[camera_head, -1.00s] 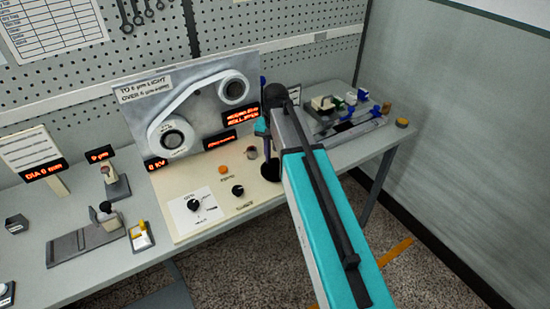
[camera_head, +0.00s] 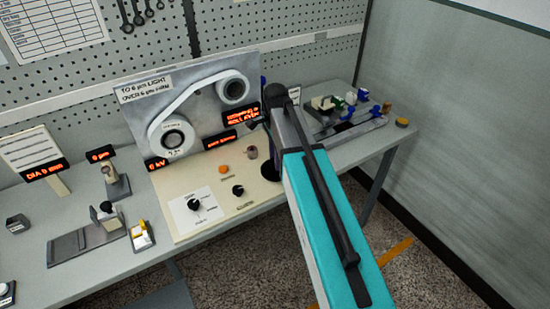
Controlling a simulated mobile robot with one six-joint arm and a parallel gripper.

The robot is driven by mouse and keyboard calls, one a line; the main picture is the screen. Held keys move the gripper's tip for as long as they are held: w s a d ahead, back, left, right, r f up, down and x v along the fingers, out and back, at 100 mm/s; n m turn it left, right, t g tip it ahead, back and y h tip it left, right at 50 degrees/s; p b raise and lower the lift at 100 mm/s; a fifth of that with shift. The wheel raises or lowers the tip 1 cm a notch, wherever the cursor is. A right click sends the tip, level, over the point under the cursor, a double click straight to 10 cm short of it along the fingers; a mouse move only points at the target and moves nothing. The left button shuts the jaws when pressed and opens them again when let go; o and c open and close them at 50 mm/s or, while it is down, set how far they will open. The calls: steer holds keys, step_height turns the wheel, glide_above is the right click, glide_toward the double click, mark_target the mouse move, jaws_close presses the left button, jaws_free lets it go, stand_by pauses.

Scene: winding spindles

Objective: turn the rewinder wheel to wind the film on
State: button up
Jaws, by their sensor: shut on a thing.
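The winding machine (camera_head: 193,180) has a beige deck and an upright grey back panel. A white film band (camera_head: 195,92) runs between a larger lower-left spool (camera_head: 173,138) and a smaller upper-right spool (camera_head: 233,90). My gripper (camera_head: 271,150) is at the deck's right end, seen only as a dark sliver beside my teal arm. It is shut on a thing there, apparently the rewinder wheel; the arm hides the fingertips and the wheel. A small grey-brown knob (camera_head: 251,153) stands clear just left of it.
The deck also carries an orange button (camera_head: 224,169) and a black knob (camera_head: 238,190). A pointer dial (camera_head: 194,205) is at its front. Small gauges and stands fill the bench's left side. A tool rack (camera_head: 350,125) stands at the right. A pegboard wall is behind.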

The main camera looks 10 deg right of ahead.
steer(key=shift+m, duration=0.7)
steer(key=o, duration=1.1)
steer(key=shift+c, duration=0.2)
steer(key=shift+r, duration=0.15)
step_height(320, 180, up, 14)
steer(key=b, duration=0.3)
steer(key=shift+f, duration=0.25)
